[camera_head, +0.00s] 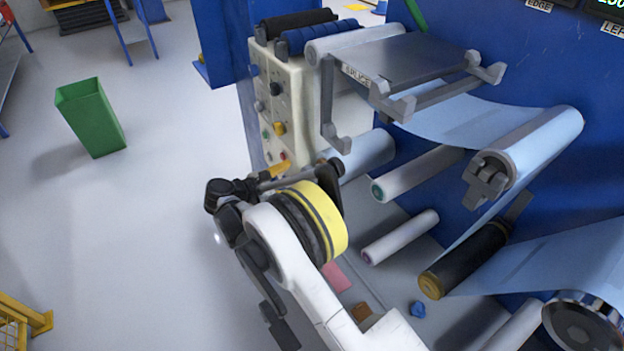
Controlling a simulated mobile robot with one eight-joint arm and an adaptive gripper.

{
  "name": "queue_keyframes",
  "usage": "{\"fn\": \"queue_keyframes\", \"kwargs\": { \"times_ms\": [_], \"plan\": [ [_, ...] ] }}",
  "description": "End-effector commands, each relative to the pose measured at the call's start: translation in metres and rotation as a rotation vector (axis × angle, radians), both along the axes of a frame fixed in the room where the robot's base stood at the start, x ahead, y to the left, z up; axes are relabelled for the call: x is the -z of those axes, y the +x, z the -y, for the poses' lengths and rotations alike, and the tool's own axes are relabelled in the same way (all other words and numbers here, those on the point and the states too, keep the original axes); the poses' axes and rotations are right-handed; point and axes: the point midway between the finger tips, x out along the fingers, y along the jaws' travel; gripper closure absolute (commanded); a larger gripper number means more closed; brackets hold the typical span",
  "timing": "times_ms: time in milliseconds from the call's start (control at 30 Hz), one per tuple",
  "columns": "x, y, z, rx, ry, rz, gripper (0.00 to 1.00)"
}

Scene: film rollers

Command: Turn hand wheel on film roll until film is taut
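Light-blue film (455,115) runs from under the splice table to an upper-right roller (545,140) and dips in a slack curve between them. It continues down to a black roller (465,262) with a brass-coloured end, then to a film roll (590,262) at the lower right. A dark round wheel with a silver rim (583,322) is on that roll's end, partly cut off by the frame. My gripper (275,178) is dark and seen from behind my wrist, in front of the control panel and left of the rollers. It is far from the wheel. Its fingertips are not clear.
The grey splice table (420,60) with metal brackets overhangs the rollers. A cream control panel (285,100) with knobs stands behind my gripper. White rollers (400,238) stick out at mid-height. A green bin (92,118) stands left on open floor.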

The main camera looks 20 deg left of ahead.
Motion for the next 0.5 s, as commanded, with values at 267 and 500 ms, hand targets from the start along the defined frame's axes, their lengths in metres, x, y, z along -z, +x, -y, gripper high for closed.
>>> {"fn": "queue_keyframes", "kwargs": {
  "times_ms": [267,500],
  "plan": [
    [0.017,0.034,0.024,0.000,-0.001,0.000,0.08],
    [0.019,0.041,0.028,-0.001,-0.001,0.001,0.08]
  ]
}}
